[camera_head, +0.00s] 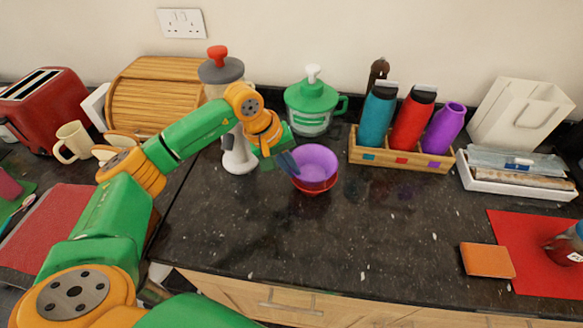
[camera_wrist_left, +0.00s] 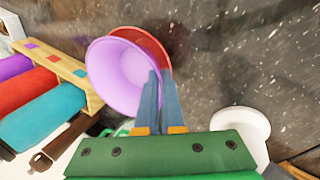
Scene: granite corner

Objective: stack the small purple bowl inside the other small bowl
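The small purple bowl (camera_head: 316,163) is upright at the middle of the counter, over the small red bowl (camera_head: 318,188). In the left wrist view, the purple bowl (camera_wrist_left: 118,75) covers most of the red bowl (camera_wrist_left: 150,45), which shows past one side. I cannot tell whether the purple bowl rests in the red one or hangs just above it. My left gripper (camera_head: 291,164) is at the purple bowl's left rim. Its fingers (camera_wrist_left: 161,80) are close together with the rim between them, one inside and one outside. My right gripper is not in view.
A grey-topped white dispenser (camera_head: 238,152) stands close to the left of the bowls. A green-lidded jar (camera_head: 312,108) is behind them. A wooden rack (camera_head: 395,155) with bottles is right. A red mat (camera_head: 540,275) and orange wallet (camera_head: 487,260) lie front right. The front middle counter is clear.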

